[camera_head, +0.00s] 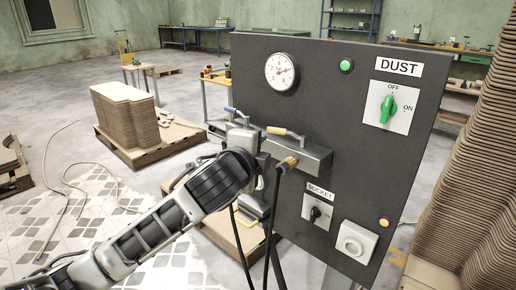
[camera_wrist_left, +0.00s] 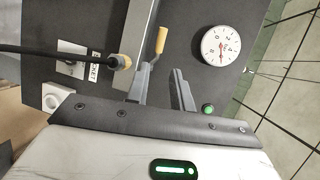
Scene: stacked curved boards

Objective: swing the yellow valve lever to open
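The yellow valve lever (camera_head: 284,132) stands on a grey metal block (camera_head: 303,155) on the dark panel, its handle lying roughly along the block. In the left wrist view the yellow lever (camera_wrist_left: 161,40) is just beyond the fingertips, closer to the left finger. My left gripper (camera_wrist_left: 166,68) is open, with nothing between its fingers. In the head view my left gripper (camera_head: 243,139) is at the left end of the block, its fingers hard to make out. Whether a finger touches the lever cannot be told. My right gripper is not in view.
The panel (camera_head: 325,110) also carries a gauge (camera_head: 281,71), DUST switch (camera_head: 388,107) and socket switch (camera_head: 317,212). Stacked boards (camera_head: 470,190) stand right.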

